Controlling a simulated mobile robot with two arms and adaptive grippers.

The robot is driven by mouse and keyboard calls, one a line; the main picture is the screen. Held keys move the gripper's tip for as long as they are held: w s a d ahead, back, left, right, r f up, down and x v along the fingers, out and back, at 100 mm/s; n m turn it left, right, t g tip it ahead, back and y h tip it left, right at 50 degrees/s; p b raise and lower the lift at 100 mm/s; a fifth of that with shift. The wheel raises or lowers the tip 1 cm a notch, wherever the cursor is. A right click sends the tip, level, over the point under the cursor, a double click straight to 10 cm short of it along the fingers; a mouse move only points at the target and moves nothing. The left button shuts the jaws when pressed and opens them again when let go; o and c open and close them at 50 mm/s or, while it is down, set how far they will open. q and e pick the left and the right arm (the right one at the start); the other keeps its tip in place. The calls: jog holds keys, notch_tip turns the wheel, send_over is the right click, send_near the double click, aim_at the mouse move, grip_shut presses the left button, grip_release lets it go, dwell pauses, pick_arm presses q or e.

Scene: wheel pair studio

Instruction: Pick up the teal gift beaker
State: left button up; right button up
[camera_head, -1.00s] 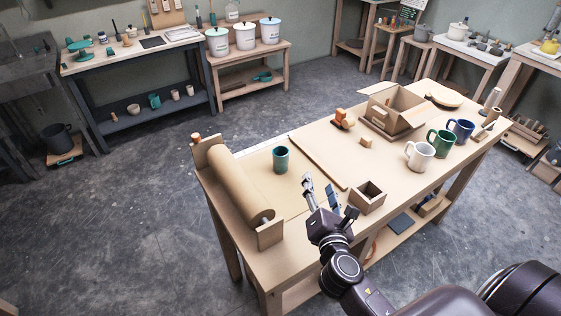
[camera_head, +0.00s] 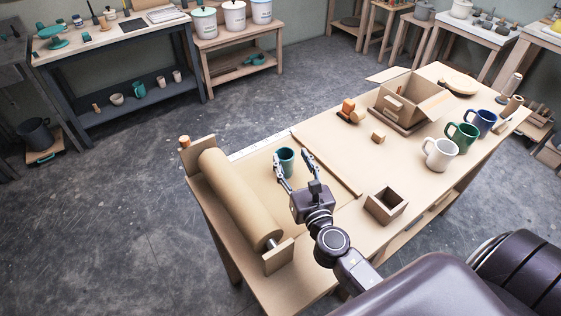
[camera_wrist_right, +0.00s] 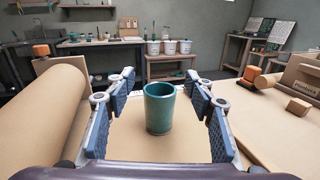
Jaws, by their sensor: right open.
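The teal gift beaker (camera_head: 286,160) stands upright on the wooden table, right of the brown paper roll. My right gripper (camera_head: 292,168) reaches toward it from the near side, with its fingers spread open. In the right wrist view the beaker (camera_wrist_right: 159,108) stands between the two open blue-padded fingers (camera_wrist_right: 160,98), with a gap on each side and no contact seen. In the head view the fingers partly cover the beaker's lower part. My left gripper is not in view.
The paper roll (camera_head: 238,198) lies left of the gripper. A small open wooden box (camera_head: 386,206) stands to the right. White (camera_head: 440,154), green (camera_head: 462,137) and blue (camera_head: 482,123) mugs and a cardboard box (camera_head: 408,99) stand farther right. The table between is mostly clear.

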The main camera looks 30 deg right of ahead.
jog(key=b, duration=0.5)
send_near(282, 152)
jog(key=shift+w+d, duration=0.1)
jog(key=shift+w, duration=0.35)
jog(key=shift+w+f, duration=0.1)
jog(key=shift+w+d, duration=0.1)
jog(key=shift+w, duration=0.15)
jog(key=w, duration=0.5)
jog(key=shift+d, duration=0.4)
jog(key=shift+w+d, duration=0.2)
jog(key=shift+w, duration=0.85)
jog(key=shift+w+d, duration=0.15)
jog(key=shift+w, duration=0.9)
jog(key=shift+w+d, duration=0.2)
jog(key=shift+w, duration=0.8)
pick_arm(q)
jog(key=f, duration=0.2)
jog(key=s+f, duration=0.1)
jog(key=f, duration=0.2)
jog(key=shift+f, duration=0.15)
pick_arm(e)
jog(key=shift+s, duration=0.1)
grip_shut()
pick_arm(q)
jog(key=shift+p, duration=0.3)
